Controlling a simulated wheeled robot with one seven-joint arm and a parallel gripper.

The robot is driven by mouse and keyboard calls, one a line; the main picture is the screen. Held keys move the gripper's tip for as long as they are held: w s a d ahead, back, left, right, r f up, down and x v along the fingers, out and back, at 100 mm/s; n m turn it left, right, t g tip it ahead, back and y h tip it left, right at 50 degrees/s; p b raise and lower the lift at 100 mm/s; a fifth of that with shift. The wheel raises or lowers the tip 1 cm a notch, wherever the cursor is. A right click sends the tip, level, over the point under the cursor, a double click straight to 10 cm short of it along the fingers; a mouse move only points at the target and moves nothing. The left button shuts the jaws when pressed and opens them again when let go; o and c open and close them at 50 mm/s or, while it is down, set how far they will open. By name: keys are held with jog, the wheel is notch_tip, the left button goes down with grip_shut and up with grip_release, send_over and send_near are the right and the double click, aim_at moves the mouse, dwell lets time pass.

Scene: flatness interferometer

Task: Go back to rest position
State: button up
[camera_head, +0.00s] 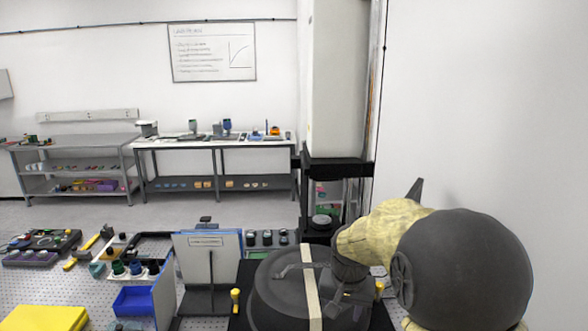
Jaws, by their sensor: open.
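My gripper (340,306) is in the lower right of the head view, at the end of my arm, which reaches in from the right. It points down at the right side of a large round dark unit (272,296), which has a beige strip (309,284) across its top. The gripper is open and I see nothing held in it. The fingertips are small and dark against the unit, so I cannot tell whether they touch it.
A light panel on a stand (208,258) is left of the round unit. A blue bin (133,301) and a yellow block (45,318) are at the lower left. A tall column (336,80) rises behind. Benches (215,143) line the back wall, with open floor (200,210) before them.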

jog(key=s+d+f+n, duration=0.2)
jog(key=s+f, duration=0.1)
jog(key=s, duration=0.5)
jog(key=s+d+f+n, duration=0.1)
jog(key=s+d+f, duration=0.1)
jog(key=s, duration=0.7)
notch_tip(320, 180, down, 13)
jog(key=b, duration=1.3)
jog(key=shift+w, duration=0.35)
jog(key=shift+d+r, duration=0.1)
jog(key=shift+c, duration=0.3)
